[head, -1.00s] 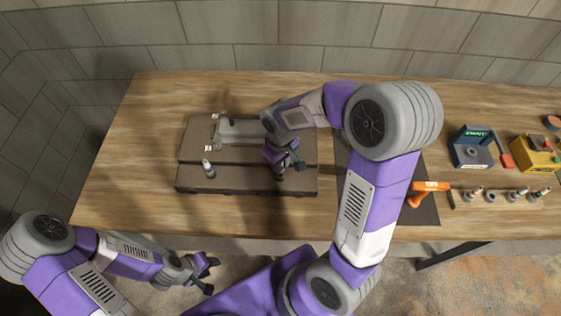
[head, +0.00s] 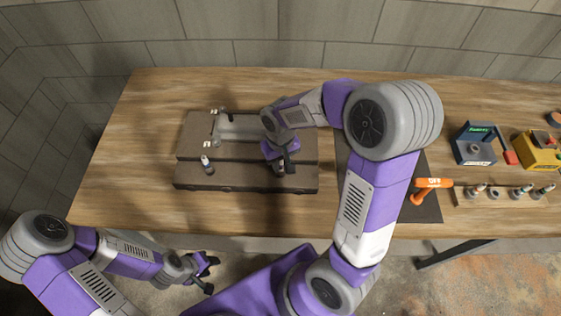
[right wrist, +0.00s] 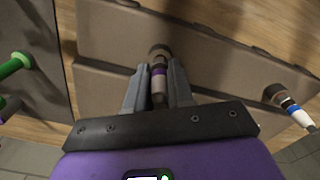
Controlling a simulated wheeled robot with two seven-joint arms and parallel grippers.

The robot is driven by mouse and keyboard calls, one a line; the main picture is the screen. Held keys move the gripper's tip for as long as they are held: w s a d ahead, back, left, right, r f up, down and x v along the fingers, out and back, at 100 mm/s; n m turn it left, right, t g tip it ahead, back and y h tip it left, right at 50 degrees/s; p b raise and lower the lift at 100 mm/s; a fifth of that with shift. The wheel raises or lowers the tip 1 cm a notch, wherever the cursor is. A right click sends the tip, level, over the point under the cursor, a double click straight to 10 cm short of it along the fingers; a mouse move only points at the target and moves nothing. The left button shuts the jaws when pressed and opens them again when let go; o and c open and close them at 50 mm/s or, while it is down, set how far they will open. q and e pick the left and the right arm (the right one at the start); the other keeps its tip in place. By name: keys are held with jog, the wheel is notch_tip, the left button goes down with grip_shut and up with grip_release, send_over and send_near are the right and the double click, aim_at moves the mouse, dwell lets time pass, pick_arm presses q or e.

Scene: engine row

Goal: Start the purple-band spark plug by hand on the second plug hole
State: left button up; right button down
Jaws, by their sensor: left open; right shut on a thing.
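The purple-band spark plug (right wrist: 158,76) is between the fingers of my right gripper (right wrist: 157,88) in the right wrist view. Its far end meets a dark round fitting on the engine block (right wrist: 110,85); I cannot tell how deep it sits. In the head view my right gripper (head: 281,166) is over the right part of the block (head: 240,185), and hides most of the plug. A blue-band plug (right wrist: 288,104) stands in the block; it also shows at the left in the head view (head: 207,165). My left gripper (head: 204,274) is open and empty, off the table's front edge.
A plug rack (head: 508,194), a dark device with a green display (head: 474,147) and a yellow box (head: 538,152) are at the right. Table left of the block is clear.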

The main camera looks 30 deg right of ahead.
jog(key=c, duration=0.9)
grip_release()
jog(key=shift+r+p, duration=0.5)
jog(key=shift+r, duration=3.35)
